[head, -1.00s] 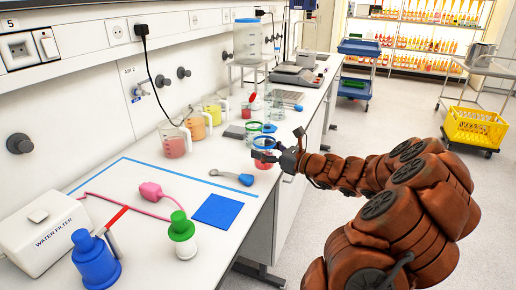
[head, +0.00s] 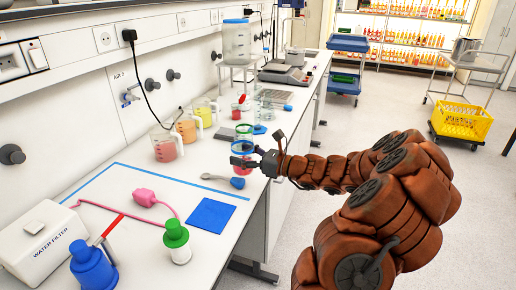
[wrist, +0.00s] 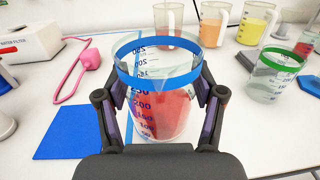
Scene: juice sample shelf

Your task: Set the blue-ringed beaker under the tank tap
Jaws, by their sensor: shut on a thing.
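The blue-ringed beaker (wrist: 160,100) is clear with dark graduations and shows red contents in the wrist view. My gripper (wrist: 157,110) is shut on it, one finger on each side below the ring. In the head view the beaker (head: 241,161) is at the bench's front part, at the tip of my gripper (head: 252,161). I cannot tell whether its base touches the bench. The clear tank (head: 237,45) with a blue lid stands on a raised stand farther along the bench, away from my gripper. Its tap is too small to make out.
A green-ringed beaker (wrist: 275,80) stands close, right of and behind the held one. Jugs of pink, orange and yellow (head: 166,146) line the wall side. A spoon (head: 222,179), blue mat (head: 211,215) and water filter (head: 52,235) lie nearer. A scale (head: 285,72) is beyond.

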